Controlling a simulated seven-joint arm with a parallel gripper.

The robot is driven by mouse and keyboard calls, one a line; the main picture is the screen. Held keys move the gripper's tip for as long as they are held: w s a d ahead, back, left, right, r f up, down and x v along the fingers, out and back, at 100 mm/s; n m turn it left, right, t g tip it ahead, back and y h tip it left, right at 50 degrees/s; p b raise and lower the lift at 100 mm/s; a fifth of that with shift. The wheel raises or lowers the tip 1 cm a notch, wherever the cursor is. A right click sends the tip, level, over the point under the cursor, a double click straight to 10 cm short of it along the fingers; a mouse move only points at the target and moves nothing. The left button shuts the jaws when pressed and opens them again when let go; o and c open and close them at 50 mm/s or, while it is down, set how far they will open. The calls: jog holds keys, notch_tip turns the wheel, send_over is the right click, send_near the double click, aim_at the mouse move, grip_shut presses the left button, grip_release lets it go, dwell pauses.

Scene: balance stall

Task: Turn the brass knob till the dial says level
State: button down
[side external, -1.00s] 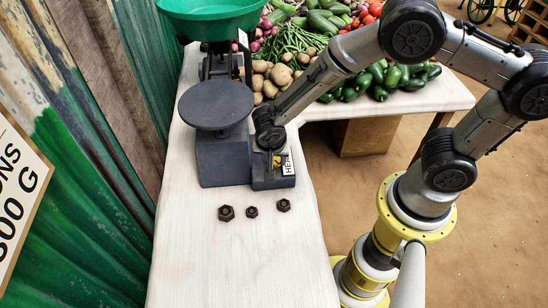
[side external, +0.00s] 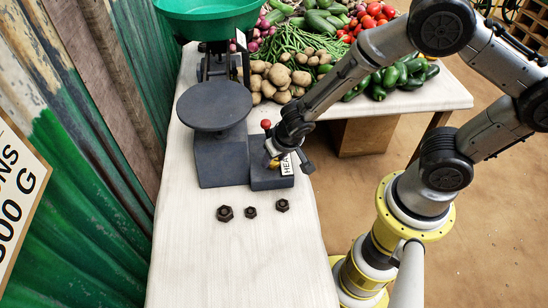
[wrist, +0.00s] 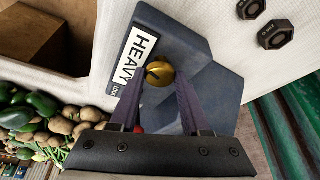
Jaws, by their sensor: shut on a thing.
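The brass knob (wrist: 159,73) sits on the dark grey base of the balance, and my gripper (wrist: 157,84) is shut on it, one finger on each side, in the wrist view. In the side external view the knob is mostly hidden by my gripper (side external: 275,155). The dial (wrist: 134,58) beside the knob is a white plate reading HEAVY, with a smaller LOCK label by it. The same plate shows in the side external view (side external: 287,164). The balance (side external: 220,155) has a dark round plate and a green pan (side external: 208,22).
Three dark hex weights (side external: 251,211) lie on the white table in front of the balance. A red ball-topped lever (side external: 266,124) stands behind the knob. Potatoes (side external: 281,77) and other vegetables lie at the back. The front of the table (side external: 240,265) is clear.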

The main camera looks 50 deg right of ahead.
jog(key=shift+n, duration=0.5)
jog(key=shift+c, duration=1.9)
grip_release()
jog(key=v, duration=1.3)
jog(key=shift+s+d+r, duration=0.2)
jog(key=shift+s+r, duration=0.05)
jog(key=shift+r, duration=0.15)
jog(key=shift+d, duration=0.1)
